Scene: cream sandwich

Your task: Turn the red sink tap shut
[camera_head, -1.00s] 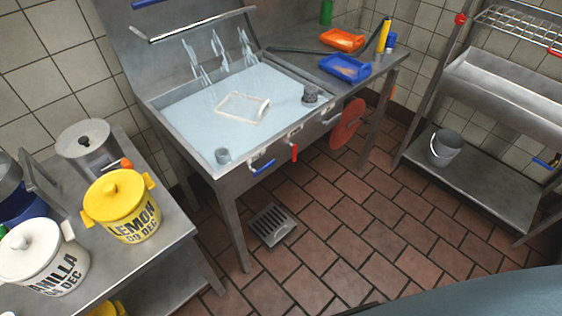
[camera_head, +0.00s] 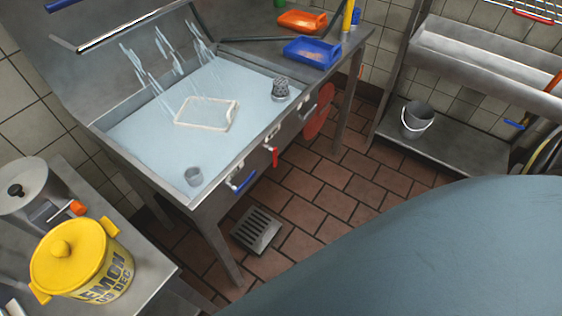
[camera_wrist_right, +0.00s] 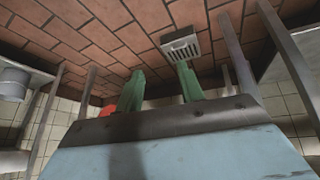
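The red tap handle (camera_head: 272,156) hangs on the front face of the steel sink (camera_head: 208,193), to the right of a blue handle (camera_head: 243,181). Streams of water (camera_head: 147,70) fall along the sink's back, and pale water (camera_head: 150,130) covers the basin. My right gripper (camera_wrist_right: 162,80) shows in the right wrist view with its two green fingers apart and nothing seen between them. It is not visible in the head view, so its distance from the red handle cannot be told. My left gripper is not in view.
A yellow lemon pot (camera_head: 75,262) stands on the left counter. A floor drain (camera_head: 257,230) lies before the sink. A red disc (camera_head: 320,112) hangs farther right along it. A bucket (camera_head: 416,119) sits on the right rack's low shelf. Tiled floor between is clear.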

